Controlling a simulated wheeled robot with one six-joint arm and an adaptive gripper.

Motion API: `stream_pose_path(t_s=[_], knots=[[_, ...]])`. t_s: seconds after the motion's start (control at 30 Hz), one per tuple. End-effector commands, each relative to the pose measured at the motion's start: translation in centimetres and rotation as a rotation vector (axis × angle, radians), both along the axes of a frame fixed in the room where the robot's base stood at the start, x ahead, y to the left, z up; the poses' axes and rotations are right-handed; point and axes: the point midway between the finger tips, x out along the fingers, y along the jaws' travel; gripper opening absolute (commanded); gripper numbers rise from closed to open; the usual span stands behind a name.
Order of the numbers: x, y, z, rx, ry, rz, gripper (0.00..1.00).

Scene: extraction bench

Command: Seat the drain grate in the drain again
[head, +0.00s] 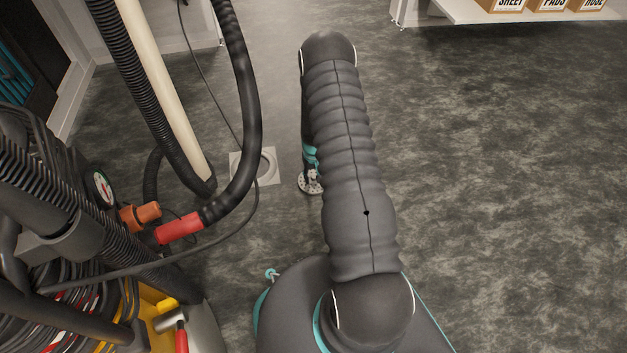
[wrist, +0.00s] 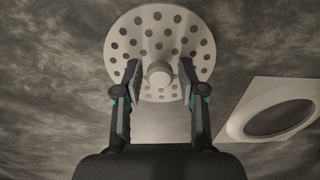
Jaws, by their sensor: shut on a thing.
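The drain grate (wrist: 159,24) is a round pale disc with many holes and a knob in its middle. My gripper (wrist: 159,76) is shut on the knob and holds the grate. In the head view my gripper (head: 311,175) is partly hidden behind my arm, with the grate (head: 308,186) at its tip. The drain is a round dark opening in a pale square plate; it shows at the right in the wrist view (wrist: 240,124). In the head view the drain plate (head: 275,178) lies left of the grate, partly behind a hose. The grate is beside the drain, apart from it. Its height above the floor is unclear.
A black hose with a red end (head: 180,227) hangs close to the drain's left side. A pale pipe (head: 168,85) and a thin cable (head: 212,92) are near it. A machine with coiled cables (head: 60,270) stands at the left. The floor at the right is clear.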

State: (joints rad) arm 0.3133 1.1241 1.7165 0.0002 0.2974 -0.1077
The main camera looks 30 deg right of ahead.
Motion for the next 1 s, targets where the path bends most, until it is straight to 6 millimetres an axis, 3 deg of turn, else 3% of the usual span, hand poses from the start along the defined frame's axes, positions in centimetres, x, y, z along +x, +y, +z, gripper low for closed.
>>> stream_pose_path(t_s=[0.03, 0.17, 0.8, 1.0], knots=[[-0.3, 0.1, -1.1, 0.001, 0.003, 0.000, 0.00], [-0.3, 0.0, -0.7, 0.001, 0.003, 0.000, 0.00], [-0.2, 0.1, 4.1, 0.001, 0.003, 0.000, 0.00], [-0.2, 0.4, 4.7, 0.001, 0.004, 0.006, 0.00]])
